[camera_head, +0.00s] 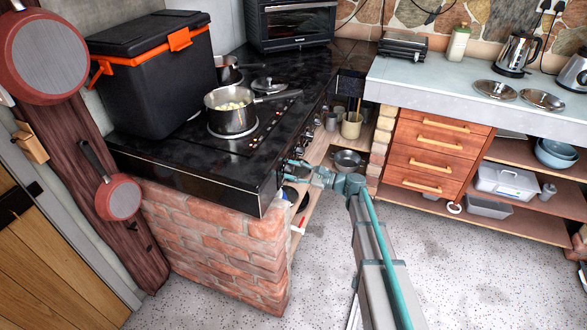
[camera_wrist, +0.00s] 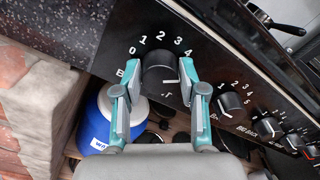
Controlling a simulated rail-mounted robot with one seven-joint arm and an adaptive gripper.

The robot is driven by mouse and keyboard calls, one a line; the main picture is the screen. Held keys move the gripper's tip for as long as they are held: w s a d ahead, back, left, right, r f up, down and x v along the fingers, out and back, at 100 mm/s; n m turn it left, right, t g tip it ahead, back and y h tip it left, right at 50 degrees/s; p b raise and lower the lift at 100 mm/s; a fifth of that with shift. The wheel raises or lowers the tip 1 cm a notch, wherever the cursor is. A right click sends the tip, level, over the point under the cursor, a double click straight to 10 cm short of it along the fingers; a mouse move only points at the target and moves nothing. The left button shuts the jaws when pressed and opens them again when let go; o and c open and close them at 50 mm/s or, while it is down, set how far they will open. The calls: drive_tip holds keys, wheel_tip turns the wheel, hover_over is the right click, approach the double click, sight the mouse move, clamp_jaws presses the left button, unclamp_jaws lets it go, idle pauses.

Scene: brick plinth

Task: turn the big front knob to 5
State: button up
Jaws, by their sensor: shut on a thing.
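The big front knob (camera_wrist: 158,66) is black and round, on the black front panel of the stove. The digits 0 to 4 show in an arc around its top in the wrist view; no 5 can be made out, and my right finger covers part of that side. A short white mark shows on the knob's lower right, but its exact reading is unclear. My gripper (camera_wrist: 160,77) has one teal finger on each side of the knob and is shut on it. In the head view, my gripper (camera_head: 289,172) is at the stove front's near end, and the knob is hidden.
Smaller knobs (camera_wrist: 229,101) run along the panel to the right. A blue and white container (camera_wrist: 98,128) sits below the panel. On the stovetop (camera_head: 160,168) are a steel pot (camera_head: 231,118) and a black cooler box (camera_head: 160,85). The floor (camera_head: 440,265) is clear.

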drive_tip(key=shift+m, duration=0.4)
drive_tip(key=o, duration=1.2)
drive_tip(key=shift+c, duration=0.2)
drive_tip(key=v, duration=1.2)
